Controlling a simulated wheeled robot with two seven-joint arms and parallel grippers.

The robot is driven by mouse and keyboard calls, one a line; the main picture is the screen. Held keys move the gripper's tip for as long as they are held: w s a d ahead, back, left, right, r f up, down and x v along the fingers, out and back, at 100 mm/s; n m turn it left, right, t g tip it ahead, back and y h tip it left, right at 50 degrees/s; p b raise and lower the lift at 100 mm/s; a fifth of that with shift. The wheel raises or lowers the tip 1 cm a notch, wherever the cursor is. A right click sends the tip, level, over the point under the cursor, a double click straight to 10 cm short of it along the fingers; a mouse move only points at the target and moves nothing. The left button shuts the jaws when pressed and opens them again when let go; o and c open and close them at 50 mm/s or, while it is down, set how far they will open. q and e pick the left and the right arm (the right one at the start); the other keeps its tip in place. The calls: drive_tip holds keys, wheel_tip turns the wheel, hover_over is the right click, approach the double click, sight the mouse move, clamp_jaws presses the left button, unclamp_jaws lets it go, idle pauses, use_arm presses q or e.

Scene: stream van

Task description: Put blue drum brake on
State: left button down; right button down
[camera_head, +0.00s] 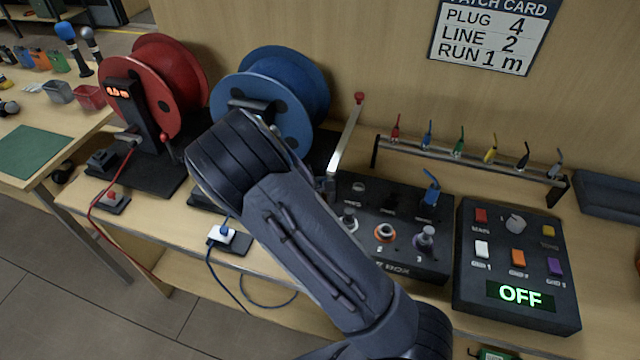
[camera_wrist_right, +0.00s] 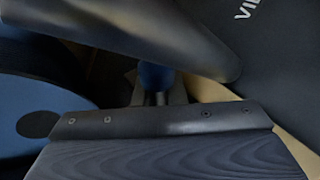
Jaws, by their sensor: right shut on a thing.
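The blue drum (camera_head: 263,112) stands at the back of the bench, partly behind my right arm. Its blue side also shows at the left of the right wrist view (camera_wrist_right: 35,115). In that view my right gripper (camera_wrist_right: 157,98) is shut around a blue knob (camera_wrist_right: 155,74) on a short grey stem, beside the drum. This looks like the drum's brake handle, but most of it is hidden. In the head view my arm covers the gripper and this handle. My left gripper is not in view.
A red drum (camera_head: 151,80) stands to the left. A long metal lever (camera_head: 346,135) with a red knob rises right of the blue drum. A patch box (camera_head: 392,258), a plug rack (camera_head: 470,152) and a switch panel (camera_head: 518,262) reading OFF are to the right.

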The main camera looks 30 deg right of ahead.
drive_tip(key=shift+r, duration=0.1)
drive_tip(key=p, duration=0.1)
drive_tip(key=r+n+h+p, duration=0.1)
drive_tip(key=shift+w+a+r+g+p, duration=0.1)
drive_tip(key=shift+w+a+g+p, duration=0.1)
drive_tip(key=shift+g+p, duration=0.2)
drive_tip(key=shift+w+a+r+n+g+h+p, duration=0.25)
drive_tip(key=shift+w+n+g+h+p, duration=0.15)
drive_tip(key=shift+n+p, duration=0.1)
drive_tip(key=shift+w+a+r+n+g+h, duration=0.3)
drive_tip(key=shift+w+a+n+g+h, duration=0.15)
drive_tip(key=shift+n+h, duration=0.25)
drive_tip(key=shift+w+a+r+n+g+h+b, duration=0.2)
drive_tip(key=shift+w+a+n+h+b, duration=0.15)
drive_tip(key=shift+n+h, duration=0.25)
drive_tip(key=shift+w+a+r+n+g+h+b, duration=0.2)
drive_tip(key=shift+w+a+n+h+b, duration=0.1)
drive_tip(key=shift+w+n+h, duration=0.3)
drive_tip(key=shift+s, duration=0.1)
drive_tip(key=c, duration=1.8)
unclamp_jaws()
drive_tip(key=shift+o, duration=0.2)
drive_tip(key=shift+a, duration=0.1)
